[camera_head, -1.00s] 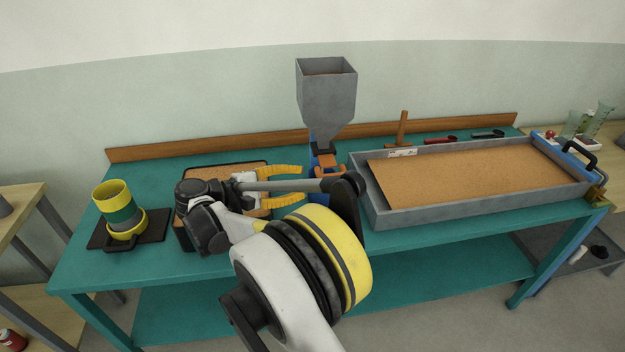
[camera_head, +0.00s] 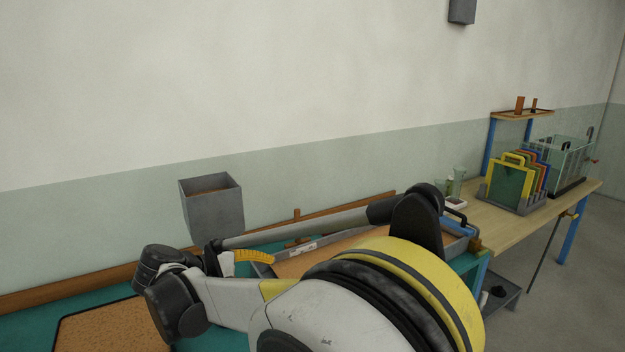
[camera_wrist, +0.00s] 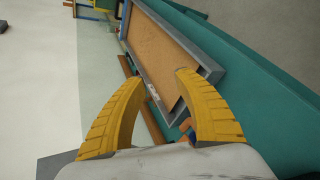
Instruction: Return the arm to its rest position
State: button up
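My arm (camera_head: 345,290) is folded across the front of the head view, its large yellow-banded joint nearest the camera. My gripper (camera_wrist: 161,73) shows two yellow ribbed fingers in the wrist view. The fingers are apart with nothing between them. In the head view one yellow finger (camera_head: 254,256) shows beyond the arm, and the rest of the gripper is hidden. In the wrist view the gripper points over the teal bench (camera_wrist: 235,85) towards the grey-walled tray with a tan bed (camera_wrist: 165,50).
A grey hopper (camera_head: 212,211) stands behind my arm. A cork-coloured board (camera_head: 115,325) lies at lower left. At right, a wooden bench (camera_head: 500,232) carries a rack of coloured panels (camera_head: 515,182) and a glass tank (camera_head: 568,160). Floor is open at far right.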

jog(key=s+d+r+m+g+y, duration=0.1)
jog(key=s+d+r+m+y, duration=0.3)
jog(key=d, duration=0.7)
jog(key=s+d+m+g, duration=0.2)
jog(key=s+d, duration=0.3)
jog(key=d, duration=0.6)
jog(key=s+d+f+m+y, duration=0.2)
jog(key=s+d+m, duration=0.2)
jog(key=s, duration=0.4)
jog(key=s+d+f+m+t+y, duration=0.1)
jog(key=s+d+f+m+y, duration=0.1)
jog(key=s, duration=0.6)
jog(key=d+f+m, duration=0.1)
jog(key=d, duration=0.1)
jog(key=shift+s+d+f+m+t, duration=0.15)
jog(key=shift+s+d+m+t, duration=0.15)
jog(key=shift+d+m, duration=0.1)
